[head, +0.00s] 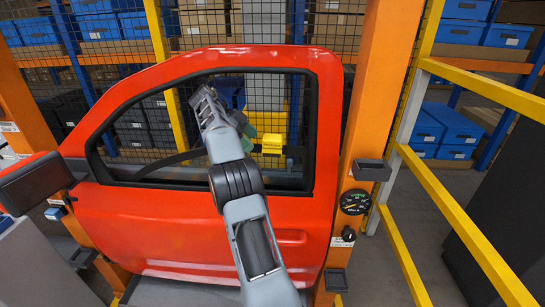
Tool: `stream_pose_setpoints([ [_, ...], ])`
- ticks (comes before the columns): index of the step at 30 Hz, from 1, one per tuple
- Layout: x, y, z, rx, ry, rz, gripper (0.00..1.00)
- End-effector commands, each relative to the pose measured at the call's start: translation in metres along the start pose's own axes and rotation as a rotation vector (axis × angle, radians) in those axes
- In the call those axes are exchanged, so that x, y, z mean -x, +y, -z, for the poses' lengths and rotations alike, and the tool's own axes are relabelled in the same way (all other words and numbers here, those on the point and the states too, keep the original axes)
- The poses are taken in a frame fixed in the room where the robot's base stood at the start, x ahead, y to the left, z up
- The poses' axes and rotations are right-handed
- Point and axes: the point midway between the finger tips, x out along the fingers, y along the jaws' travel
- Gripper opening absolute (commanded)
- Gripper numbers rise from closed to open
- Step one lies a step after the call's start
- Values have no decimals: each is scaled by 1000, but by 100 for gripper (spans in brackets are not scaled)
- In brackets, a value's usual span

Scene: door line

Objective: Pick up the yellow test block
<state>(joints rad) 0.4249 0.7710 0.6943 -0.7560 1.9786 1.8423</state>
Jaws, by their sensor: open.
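A small yellow block (272,144), which looks like the test block, shows through the window opening of the red car door (200,225). It appears to rest on a dark ledge behind the door. My gripper (207,102) is up in front of or inside the window opening, to the left of the block and a little higher. It is open, with nothing seen between its fingers, and is apart from the block. My arm crosses the door from the lower right. How far the gripper reaches through the window is hard to tell.
An orange post (366,110) stands right of the door, carrying a round gauge (354,202) and small dark brackets. Yellow rails (450,215) close off the right side. A dark mirror (36,183) sticks out at left. Mesh and shelves with blue bins (447,130) stand behind.

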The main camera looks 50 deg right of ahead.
Motion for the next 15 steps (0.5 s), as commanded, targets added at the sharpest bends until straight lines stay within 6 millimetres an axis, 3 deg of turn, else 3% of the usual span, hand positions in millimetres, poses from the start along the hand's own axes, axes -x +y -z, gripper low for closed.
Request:
stream_pose_setpoints([
  [11, -17, 0, 21, -1, -2, 1, 85],
  [15, -32, 1, 36, -2, -1, -1, 85],
])
